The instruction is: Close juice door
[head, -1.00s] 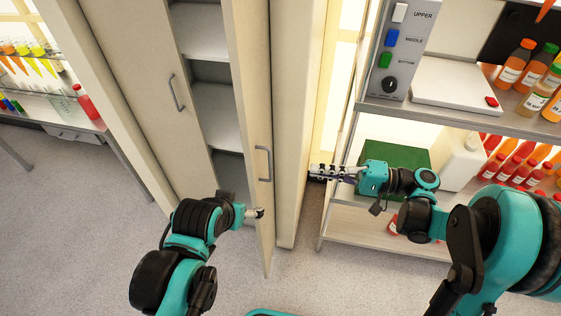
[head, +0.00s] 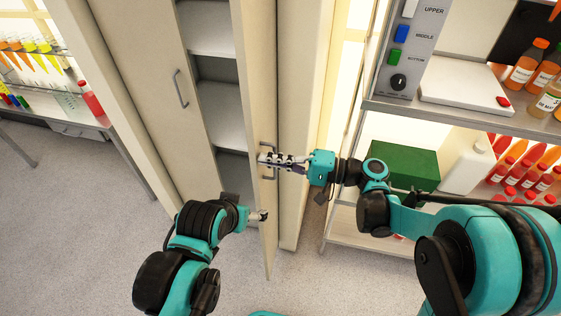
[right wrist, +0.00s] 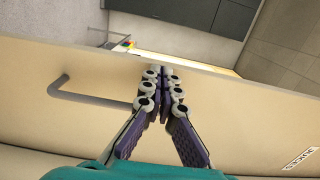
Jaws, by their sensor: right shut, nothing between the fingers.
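Whether the fingertips touch the door is unclear. My left gripper (head: 260,215) is low at the door's shelf side, close to the panel; its jaws are too small to read.
The cabinet's left door (head: 145,60) has its own handle (head: 180,88). A metal rack (head: 460,112) at right holds bottles, a green box (head: 400,165) and a button panel (head: 403,60). Another bottle shelf (head: 45,110) stands far left. The floor in front is clear.

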